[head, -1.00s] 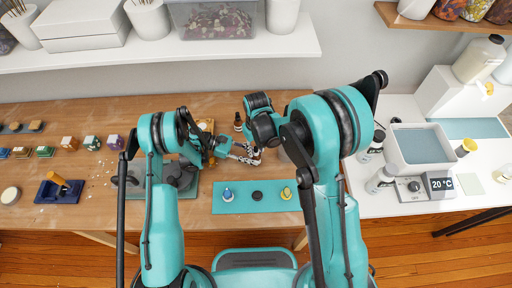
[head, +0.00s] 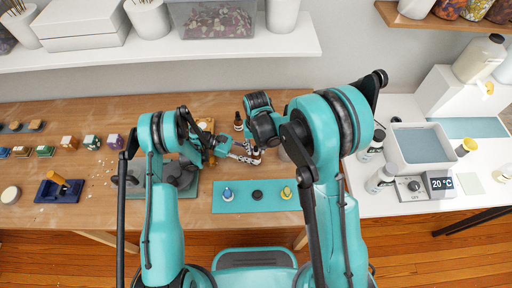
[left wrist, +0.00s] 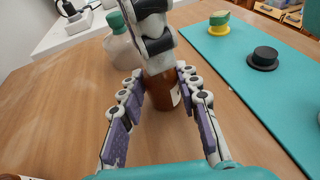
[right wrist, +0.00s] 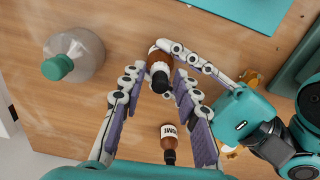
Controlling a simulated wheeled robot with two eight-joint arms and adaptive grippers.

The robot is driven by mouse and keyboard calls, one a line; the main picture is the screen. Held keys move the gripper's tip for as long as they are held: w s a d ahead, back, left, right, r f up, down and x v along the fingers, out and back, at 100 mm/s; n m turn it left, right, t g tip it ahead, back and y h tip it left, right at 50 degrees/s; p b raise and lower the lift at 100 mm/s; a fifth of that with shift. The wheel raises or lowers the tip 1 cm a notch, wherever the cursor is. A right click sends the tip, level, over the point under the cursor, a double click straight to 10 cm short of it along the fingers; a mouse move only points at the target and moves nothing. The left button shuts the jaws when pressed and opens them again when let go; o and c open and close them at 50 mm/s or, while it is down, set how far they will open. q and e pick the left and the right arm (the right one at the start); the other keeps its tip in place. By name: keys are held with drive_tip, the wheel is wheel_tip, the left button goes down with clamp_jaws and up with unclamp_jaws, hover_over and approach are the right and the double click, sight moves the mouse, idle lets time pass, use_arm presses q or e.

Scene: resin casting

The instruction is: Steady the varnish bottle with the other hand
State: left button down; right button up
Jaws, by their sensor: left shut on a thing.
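The varnish bottle, small and amber-brown with a dark cap, stands on the wooden table; it shows in the left wrist view (left wrist: 163,92) and the right wrist view (right wrist: 159,66). My left gripper (left wrist: 160,90) has its fingers on both sides of its body, shut on it. In the right wrist view my left fingers (right wrist: 190,57) come in from the right. My right gripper (right wrist: 156,72) is over the bottle from above, fingers apart either side of the cap, with no clear contact. In the head view my arms mostly hide the bottle.
A second amber bottle (right wrist: 168,136) stands close behind, also in the head view (head: 238,121). A teal mat (head: 240,204) with several small pieces lies in front.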

drive_tip(key=shift+o, duration=0.3)
drive_tip(key=o, duration=0.5)
drive_tip(key=shift+r, duration=0.1)
wheel_tip(320, 180, up, 12)
use_arm(q)
drive_tip(key=c, duration=1)
unclamp_jaws()
